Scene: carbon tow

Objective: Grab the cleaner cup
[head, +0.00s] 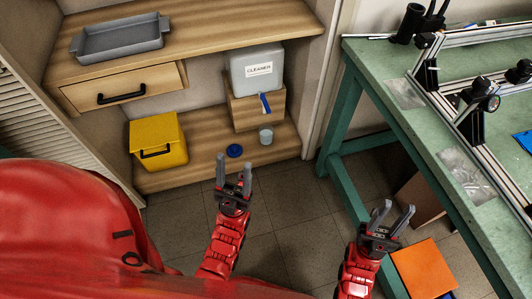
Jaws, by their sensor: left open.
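A small translucent grey cup (266,134) stands on the lower wooden shelf, below a grey container labelled CLEANER (257,70). The container rests on a wooden block (245,112) and has a blue tap (265,104) at its front. A round blue lid-like disc (234,151) lies to the left of the cup. My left gripper (234,170) is open and empty, below and left of the cup in the picture, with its fingers pointing toward the shelf. My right gripper (392,216) is further right, near the green table, with its fingers apart and nothing between them.
A yellow box (158,141) with a black handle stands at the shelf's left. A grey tray (118,40) sits on the upper surface above a drawer (122,90). A green table (413,124) with metal rails is at right. An orange panel (424,267) is low at right.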

